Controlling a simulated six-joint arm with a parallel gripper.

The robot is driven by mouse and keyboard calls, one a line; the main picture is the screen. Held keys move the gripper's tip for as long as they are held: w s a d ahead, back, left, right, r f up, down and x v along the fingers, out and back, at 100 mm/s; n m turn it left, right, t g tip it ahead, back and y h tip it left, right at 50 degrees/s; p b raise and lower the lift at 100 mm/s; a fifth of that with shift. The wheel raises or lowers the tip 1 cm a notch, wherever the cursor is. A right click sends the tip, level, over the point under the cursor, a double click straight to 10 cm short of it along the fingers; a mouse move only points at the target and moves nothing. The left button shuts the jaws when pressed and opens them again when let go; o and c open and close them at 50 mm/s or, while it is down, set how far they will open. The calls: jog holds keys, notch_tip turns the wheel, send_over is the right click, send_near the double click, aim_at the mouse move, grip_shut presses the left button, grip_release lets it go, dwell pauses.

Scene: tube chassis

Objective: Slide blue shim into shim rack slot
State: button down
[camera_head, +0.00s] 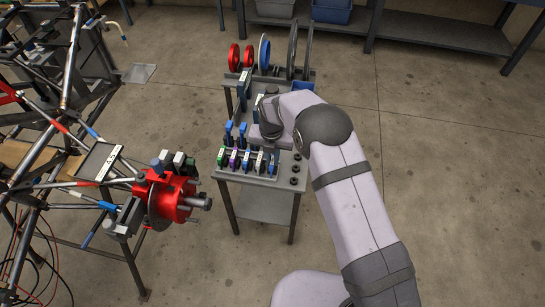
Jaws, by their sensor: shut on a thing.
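My arm reaches over a small grey stand, and my gripper (248,141) is low over its left-middle part, mostly hidden by my wrist. It is shut on a small blue piece, which looks like the blue shim (242,130). A similar blue piece (228,132) stands just to its left. The shim rack (247,163) runs along the front of the stand, with a row of upright pieces in green, purple, dark and blue. The gripper is just behind this row. The fingertips and the exact slot under the held piece are too small to make out.
Small black parts (295,168) sit at the right. A tube chassis (70,110) with a red hub (168,196) fills the left.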

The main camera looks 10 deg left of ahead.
jog(key=c, duration=1.7)
grip_release()
jog(key=shift+s+r+b, duration=0.2)
jog(key=shift+r+b, duration=0.1)
jog(key=shift+r, duration=1.55)
jog(key=shift+s+r+b, duration=0.15)
jog(key=shift+r+b, duration=0.1)
jog(key=shift+r, duration=1.6)
